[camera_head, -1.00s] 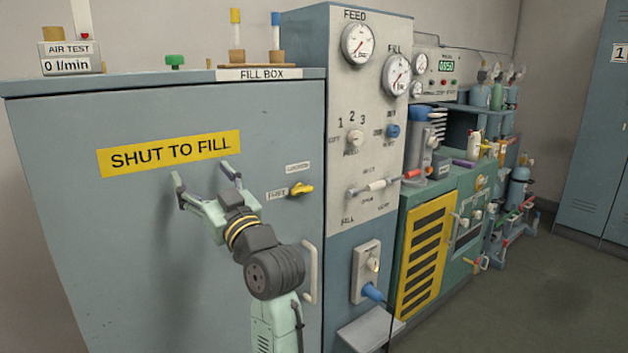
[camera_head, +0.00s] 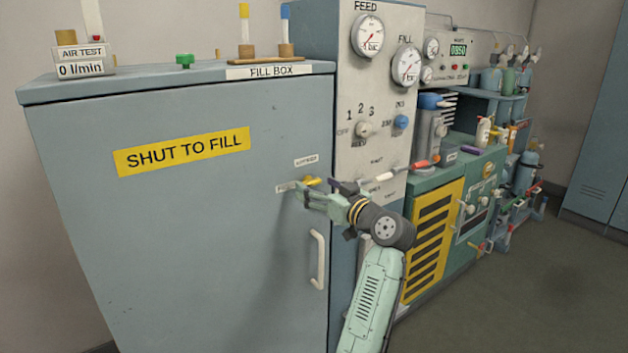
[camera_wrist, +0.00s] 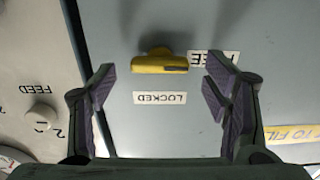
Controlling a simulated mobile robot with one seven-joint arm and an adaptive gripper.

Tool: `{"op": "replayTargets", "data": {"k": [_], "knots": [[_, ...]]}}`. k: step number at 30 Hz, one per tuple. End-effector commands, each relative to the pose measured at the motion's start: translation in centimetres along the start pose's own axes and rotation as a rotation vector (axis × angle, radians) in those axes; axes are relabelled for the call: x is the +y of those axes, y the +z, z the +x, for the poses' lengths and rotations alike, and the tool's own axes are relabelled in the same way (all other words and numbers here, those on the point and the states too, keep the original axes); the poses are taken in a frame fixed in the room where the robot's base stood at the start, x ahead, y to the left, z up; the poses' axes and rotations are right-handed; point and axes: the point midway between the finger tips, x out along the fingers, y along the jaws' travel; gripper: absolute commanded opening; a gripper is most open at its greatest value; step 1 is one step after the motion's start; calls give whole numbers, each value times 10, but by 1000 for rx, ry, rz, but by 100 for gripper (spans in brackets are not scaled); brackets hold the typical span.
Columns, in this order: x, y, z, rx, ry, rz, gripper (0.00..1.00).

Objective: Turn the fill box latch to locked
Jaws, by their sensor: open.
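The fill box (camera_head: 200,230) is a grey-blue cabinet with its door shut. Its yellow latch (camera_head: 311,181) is on the right side of the door, partly hidden by my gripper (camera_head: 317,188). In the wrist view, which looks upside down, the latch (camera_wrist: 160,63) lies sideways, with one end towards the FREE label (camera_wrist: 200,57). The LOCKED label (camera_wrist: 160,98) sits apart from it, and above the latch in the head view (camera_head: 306,160). My gripper's fingers are open on either side of the latch, with gaps; I see no contact.
A white door handle (camera_head: 318,260) is just below the latch. The grey control panel (camera_head: 372,110) with gauges and knobs stands right of the box. A green machine with a yellow grille (camera_head: 432,240) is further right. Small items stand on the box top.

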Motion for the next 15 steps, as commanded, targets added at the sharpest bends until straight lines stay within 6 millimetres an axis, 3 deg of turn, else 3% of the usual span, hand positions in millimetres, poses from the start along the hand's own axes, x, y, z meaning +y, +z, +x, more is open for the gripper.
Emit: {"op": "replayTargets", "data": {"k": [6,15], "knots": [[0,-1,20,1,0,0,70],[0,0,21,1,1,-1,70]]}}
